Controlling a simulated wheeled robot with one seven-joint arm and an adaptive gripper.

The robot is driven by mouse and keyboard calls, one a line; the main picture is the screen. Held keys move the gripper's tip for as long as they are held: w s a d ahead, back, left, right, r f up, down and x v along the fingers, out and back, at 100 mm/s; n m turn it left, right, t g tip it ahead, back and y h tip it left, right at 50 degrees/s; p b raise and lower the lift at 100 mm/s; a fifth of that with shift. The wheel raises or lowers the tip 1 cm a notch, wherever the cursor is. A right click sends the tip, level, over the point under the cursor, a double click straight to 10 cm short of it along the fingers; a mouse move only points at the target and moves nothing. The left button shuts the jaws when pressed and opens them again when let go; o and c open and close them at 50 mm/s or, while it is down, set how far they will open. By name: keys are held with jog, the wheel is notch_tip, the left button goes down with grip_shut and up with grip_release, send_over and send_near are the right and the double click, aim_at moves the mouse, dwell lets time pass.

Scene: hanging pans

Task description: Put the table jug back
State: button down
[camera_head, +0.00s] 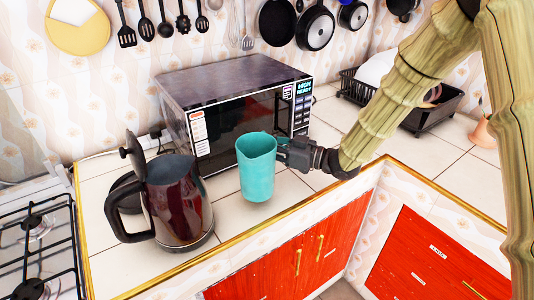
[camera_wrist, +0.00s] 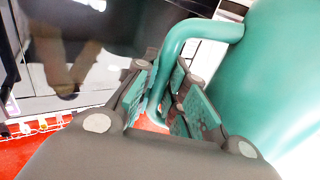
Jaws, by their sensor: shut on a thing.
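The table jug (camera_head: 257,167) is a teal, open-topped jug in front of the microwave, over the tiled counter. It is close to upright. I cannot tell for sure whether its base touches the tiles. My gripper (camera_head: 284,153) comes in from the right and is shut on the jug's handle. In the wrist view the teal handle (camera_wrist: 190,36) runs down between the two fingers of my gripper (camera_wrist: 172,103), and the jug's body (camera_wrist: 265,75) fills the right side. The lower part of the handle is partly hidden by the fingers.
A dark red kettle (camera_head: 180,205) with its lid open stands left of the jug. A microwave (camera_head: 240,105) is close behind. A gas hob (camera_head: 38,245) is at far left, a dish rack (camera_head: 430,115) at right. Free tiles (camera_head: 345,112) lie right of the microwave.

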jog(key=shift+w+f, duration=0.1)
jog(key=shift+w, duration=0.2)
jog(key=shift+f+p, duration=0.35)
jog(key=shift+f, duration=1.5)
jog(key=c, duration=1.5)
grip_release()
jog(key=shift+r, duration=0.1)
jog(key=shift+r, duration=0.15)
jog(key=shift+s+d, duration=0.1)
jog(key=shift+d, duration=0.2)
jog(key=b+v, duration=0.1)
jog(key=v, duration=1)
jog(key=shift+s+d+b, duration=0.1)
jog(key=shift+d+b, duration=0.1)
jog(key=shift+b, duration=0.15)
